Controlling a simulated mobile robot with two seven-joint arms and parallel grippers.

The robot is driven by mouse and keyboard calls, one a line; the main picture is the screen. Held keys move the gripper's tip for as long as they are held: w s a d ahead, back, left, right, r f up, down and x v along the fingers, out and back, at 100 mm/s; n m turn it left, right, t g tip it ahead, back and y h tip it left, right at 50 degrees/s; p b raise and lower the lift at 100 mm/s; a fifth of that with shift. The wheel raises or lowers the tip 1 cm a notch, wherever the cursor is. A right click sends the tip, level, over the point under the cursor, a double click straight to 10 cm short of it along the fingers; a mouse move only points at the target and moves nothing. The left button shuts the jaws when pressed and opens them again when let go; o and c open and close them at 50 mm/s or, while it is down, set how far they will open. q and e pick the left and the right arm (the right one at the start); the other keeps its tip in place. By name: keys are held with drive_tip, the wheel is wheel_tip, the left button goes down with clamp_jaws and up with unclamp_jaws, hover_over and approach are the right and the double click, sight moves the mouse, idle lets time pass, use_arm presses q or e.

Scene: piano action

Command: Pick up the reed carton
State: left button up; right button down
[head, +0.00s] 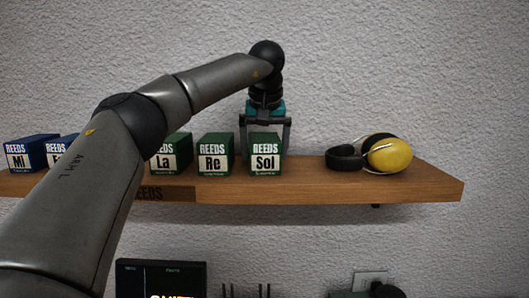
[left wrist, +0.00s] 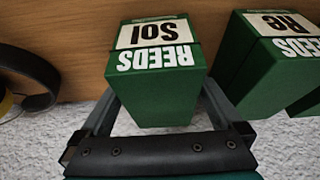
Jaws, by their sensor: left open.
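Several reed cartons stand in a row on a wooden shelf (head: 420,187). The green carton marked Sol (head: 265,161) is at the right end of the row, with the green Re carton (head: 215,159) and La carton (head: 180,150) to its left. My left gripper (head: 266,150) is open at the Sol carton from above and behind. In the left wrist view the Sol carton (left wrist: 155,88) lies between the two spread fingers; I cannot tell whether they touch it. The Re carton (left wrist: 265,65) is close beside one finger. My right gripper is not in view.
Blue cartons, Mi (head: 20,157) and one partly hidden by my left arm, stand at the left. A dark headphone-like loop (head: 345,158) and a yellow rounded object (head: 390,156) lie right of Sol. The shelf's right end is clear. A textured wall is behind.

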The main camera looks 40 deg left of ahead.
sight(264, 136)
use_arm(q)
drive_tip(key=c, duration=1.5)
drive_tip(key=shift+r, duration=0.15)
wheel_tip(264, 136, up, 9)
drive_tip(key=shift+r+p, duration=0.15)
drive_tip(key=shift+p, duration=0.45)
drive_tip(key=shift+r, duration=0.15)
